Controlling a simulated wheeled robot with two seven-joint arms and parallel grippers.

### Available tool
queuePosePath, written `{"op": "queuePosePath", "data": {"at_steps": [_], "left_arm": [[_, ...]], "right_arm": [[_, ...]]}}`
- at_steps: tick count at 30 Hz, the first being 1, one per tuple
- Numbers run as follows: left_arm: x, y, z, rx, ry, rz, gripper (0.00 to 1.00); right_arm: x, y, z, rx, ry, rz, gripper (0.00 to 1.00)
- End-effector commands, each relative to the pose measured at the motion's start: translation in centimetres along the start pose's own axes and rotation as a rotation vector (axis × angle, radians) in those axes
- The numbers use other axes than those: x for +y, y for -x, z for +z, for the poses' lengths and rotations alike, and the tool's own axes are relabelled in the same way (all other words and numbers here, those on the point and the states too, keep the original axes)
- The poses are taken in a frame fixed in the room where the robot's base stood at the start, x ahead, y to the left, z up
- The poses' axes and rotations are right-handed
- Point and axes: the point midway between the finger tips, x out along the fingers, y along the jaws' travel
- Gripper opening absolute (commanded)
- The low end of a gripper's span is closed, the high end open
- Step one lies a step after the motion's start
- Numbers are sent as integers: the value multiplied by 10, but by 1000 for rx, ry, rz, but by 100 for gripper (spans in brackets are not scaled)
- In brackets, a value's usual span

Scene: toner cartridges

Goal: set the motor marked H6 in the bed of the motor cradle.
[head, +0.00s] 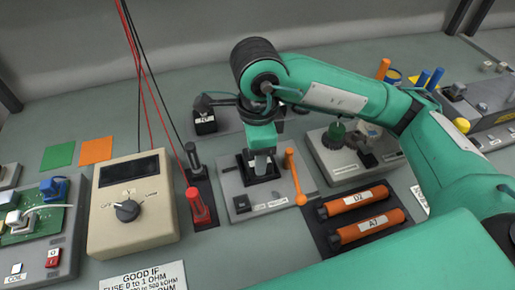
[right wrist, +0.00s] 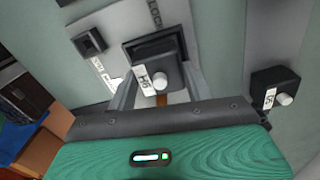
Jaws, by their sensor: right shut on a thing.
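The motor marked H6 (right wrist: 157,75) is a dark block with a white label and a pale round shaft. In the right wrist view it sits between the fingers of my right gripper (right wrist: 155,92), which is shut on it. The motor cradle (head: 240,203) is a grey plate with a dark bed and an orange lever (head: 294,172) standing up at its right. In the head view my right gripper (head: 262,163) points down over the bed and hides most of the motor. The motor is over or in the bed; whether it rests on the bottom is unclear. My left gripper is not in view.
Another dark motor (right wrist: 275,90) stands apart from the cradle; its label is hard to read. A beige meter (head: 130,205) with red and black probes (head: 200,208) stands left of the cradle. Orange cartridges D2 (head: 357,199) and A7 (head: 366,228) lie on a dark mat to the right.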

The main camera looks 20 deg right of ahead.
Motion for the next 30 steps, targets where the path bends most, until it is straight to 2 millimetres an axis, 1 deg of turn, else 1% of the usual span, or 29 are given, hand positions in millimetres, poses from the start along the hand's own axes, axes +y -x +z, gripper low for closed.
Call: {"op": "queuePosePath", "data": {"at_steps": [5,6,8,9,10,17,20,23,26,30], "left_arm": [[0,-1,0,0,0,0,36],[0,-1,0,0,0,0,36],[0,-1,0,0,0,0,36],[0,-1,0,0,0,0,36],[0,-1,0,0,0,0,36],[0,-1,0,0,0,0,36],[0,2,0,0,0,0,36],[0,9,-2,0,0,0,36],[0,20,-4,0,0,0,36],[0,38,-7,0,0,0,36]], "right_arm": [[0,0,0,-1,0,-1,27],[0,0,0,-1,0,-1,55],[0,0,0,0,0,-1,67],[0,0,0,0,0,-1,75],[0,0,0,0,0,-1,76],[0,-1,0,1,0,1,76],[0,3,0,0,0,0,76],[0,14,0,0,0,-1,76],[0,33,0,0,0,-2,76],[-1,64,0,0,1,-4,76]]}}
